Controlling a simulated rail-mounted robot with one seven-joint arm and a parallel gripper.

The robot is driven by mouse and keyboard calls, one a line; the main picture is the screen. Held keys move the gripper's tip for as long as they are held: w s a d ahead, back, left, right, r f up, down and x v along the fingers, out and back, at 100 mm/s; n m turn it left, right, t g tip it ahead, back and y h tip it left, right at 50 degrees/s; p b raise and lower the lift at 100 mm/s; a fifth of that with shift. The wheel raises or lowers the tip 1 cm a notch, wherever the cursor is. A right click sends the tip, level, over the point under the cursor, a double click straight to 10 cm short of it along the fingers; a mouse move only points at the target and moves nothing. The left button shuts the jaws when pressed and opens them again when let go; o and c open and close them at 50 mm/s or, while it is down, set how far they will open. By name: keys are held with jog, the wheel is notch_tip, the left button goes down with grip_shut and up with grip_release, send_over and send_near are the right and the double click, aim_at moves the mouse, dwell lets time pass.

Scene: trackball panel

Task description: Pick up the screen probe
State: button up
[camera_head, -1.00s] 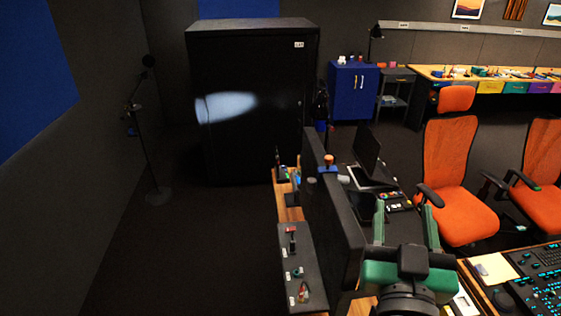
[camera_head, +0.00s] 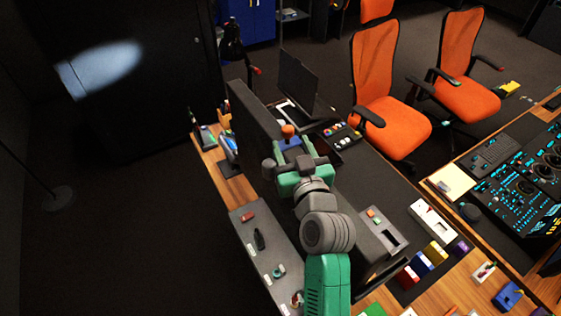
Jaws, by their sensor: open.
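What looks like the screen probe, a small blue block with an orange knob (camera_head: 288,131), sits at the top edge of the dark monitor (camera_head: 252,108). My gripper (camera_head: 294,152) is open, its green fingers pointing away from the camera towards the probe. In the picture the blue block shows just beyond and between the fingertips. Whether the fingers reach around it or touch it, I cannot tell. My gripper and arm hide the lower part of the block and much of the monitor.
A grey shelf (camera_head: 245,214) with small items lies left of my arm. A laptop (camera_head: 297,82) and a tray of colored pieces (camera_head: 342,137) are behind the probe. Orange chairs (camera_head: 375,75) and a control console (camera_head: 520,185) stand right.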

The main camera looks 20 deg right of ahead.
aim_at(290, 134)
jog(key=w, duration=0.3)
jog(key=w+d+p, duration=0.1)
jog(key=shift+w+r, duration=0.25)
jog(key=shift+w, duration=0.05)
jog(key=shift+w+f, duration=0.1)
jog(key=shift+w, duration=0.3)
jog(key=shift+c, duration=0.4)
grip_shut()
